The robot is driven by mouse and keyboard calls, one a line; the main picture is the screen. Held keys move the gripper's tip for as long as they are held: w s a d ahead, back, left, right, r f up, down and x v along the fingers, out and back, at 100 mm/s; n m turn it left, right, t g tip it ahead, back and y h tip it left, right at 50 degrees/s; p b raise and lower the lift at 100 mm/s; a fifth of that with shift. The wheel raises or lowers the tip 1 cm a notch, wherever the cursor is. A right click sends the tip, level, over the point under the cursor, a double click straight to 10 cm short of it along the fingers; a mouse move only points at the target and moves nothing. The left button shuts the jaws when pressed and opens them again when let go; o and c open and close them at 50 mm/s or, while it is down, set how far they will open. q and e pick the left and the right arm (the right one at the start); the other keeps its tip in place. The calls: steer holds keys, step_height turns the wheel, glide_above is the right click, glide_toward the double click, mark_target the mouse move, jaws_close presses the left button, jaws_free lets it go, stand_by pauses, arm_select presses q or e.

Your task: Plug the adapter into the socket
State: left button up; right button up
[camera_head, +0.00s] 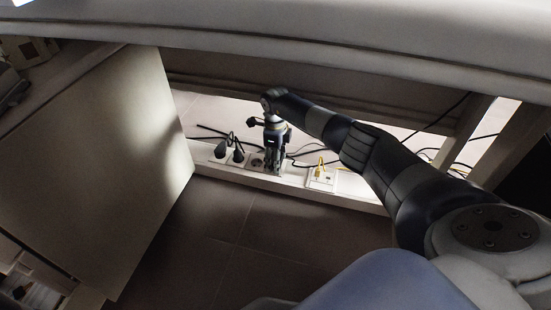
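A white strip of sockets (205,153) runs low along the back under the desk. Two black plugs (221,150) sit in its left part with dark cables. A round dark socket (257,162) shows to the right of them. My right gripper (274,167) points down at the strip, just right of that socket. Its fingers are dark and small, so I cannot tell whether they are open or shut. I cannot make out a separate adapter; it may be hidden in or behind the fingers. My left gripper is not in view.
A white plate with a yellow connector (319,169) is right of the gripper. Loose black cables (305,153) lie behind the strip. A pale cabinet panel (95,165) stands at the left, and the desk edge (300,50) hangs above. The tiled floor (255,235) in front is clear.

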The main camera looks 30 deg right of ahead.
steer(key=shift+f, duration=0.1)
stand_by(0.7)
steer(key=o, duration=1.5)
step_height(320, 180, up, 11)
steer(key=shift+f, duration=0.1)
steer(key=shift+r, duration=0.6)
steer(key=shift+s, duration=0.1)
